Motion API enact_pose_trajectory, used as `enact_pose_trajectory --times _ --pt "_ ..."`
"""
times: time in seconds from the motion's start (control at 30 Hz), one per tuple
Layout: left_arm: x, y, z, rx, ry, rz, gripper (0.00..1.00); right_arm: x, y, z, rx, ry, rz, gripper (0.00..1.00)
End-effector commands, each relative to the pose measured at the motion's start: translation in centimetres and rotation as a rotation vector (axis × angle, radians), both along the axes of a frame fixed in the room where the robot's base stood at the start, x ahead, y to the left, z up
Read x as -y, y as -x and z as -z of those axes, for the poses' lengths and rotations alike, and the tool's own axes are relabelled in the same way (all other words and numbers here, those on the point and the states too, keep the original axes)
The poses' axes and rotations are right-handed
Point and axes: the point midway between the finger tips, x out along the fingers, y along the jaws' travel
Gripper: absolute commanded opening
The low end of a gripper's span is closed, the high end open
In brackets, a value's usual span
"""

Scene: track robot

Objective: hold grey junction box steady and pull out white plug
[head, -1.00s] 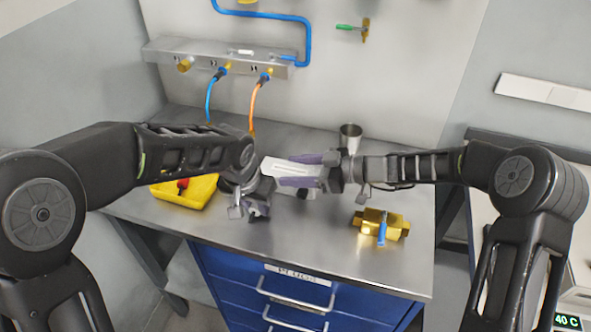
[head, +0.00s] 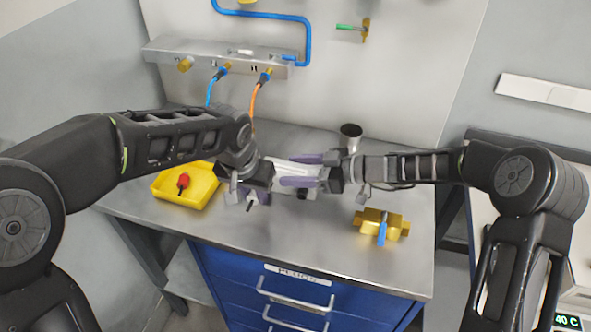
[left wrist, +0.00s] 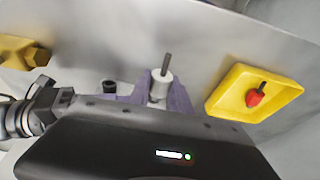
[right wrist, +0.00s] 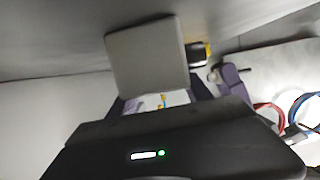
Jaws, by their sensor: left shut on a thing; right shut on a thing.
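My left gripper (head: 246,194) is low over the bench with its purple fingers closed on the white plug (left wrist: 160,85). The left wrist view shows the plug's pale body between the fingers and a dark rod sticking out of it. In the head view the plug is mostly hidden behind the hand. My right gripper (head: 300,171) comes from the right and is closed on the grey junction box (right wrist: 148,55), whose flat face shows in the right wrist view. The plug appears apart from the box, to its left in the head view. The box's socket is not clear.
A yellow tray (head: 163,186) with a red-handled item (head: 183,181) stands at the bench's left. A yellow block with a blue handle (head: 383,226) lies right. A metal cup (head: 350,135) stands behind my right gripper. Blue and orange hoses (head: 255,98) hang at the back.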

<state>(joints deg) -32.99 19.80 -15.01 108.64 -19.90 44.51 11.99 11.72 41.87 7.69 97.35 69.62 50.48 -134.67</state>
Motion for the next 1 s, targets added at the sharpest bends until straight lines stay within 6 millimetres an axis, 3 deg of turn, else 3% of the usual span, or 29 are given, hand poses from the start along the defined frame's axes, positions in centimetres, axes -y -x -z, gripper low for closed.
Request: enact_pose_trajectory --times 0.53,0.9,0.93,1.0 --pt "0.0 0.0 -3.5 0.002 0.002 -0.001 0.0 0.0 0.0 0.0 0.0 0.0 -0.001 0.1" --pt "0.0 0.0 -3.9 0.001 0.0 0.0 0.0 0.0 0.0 0.0 0.0 0.0 -0.001 0.1" --pt "0.0 0.0 -3.9 0.001 0.0 0.0 0.0 0.0 0.0 0.0 0.0 0.0 -0.001 0.6" --pt "0.0 0.0 -3.9 0.001 0.0 0.0 0.0 0.0 0.0 0.0 0.0 0.0 -0.001 0.66"
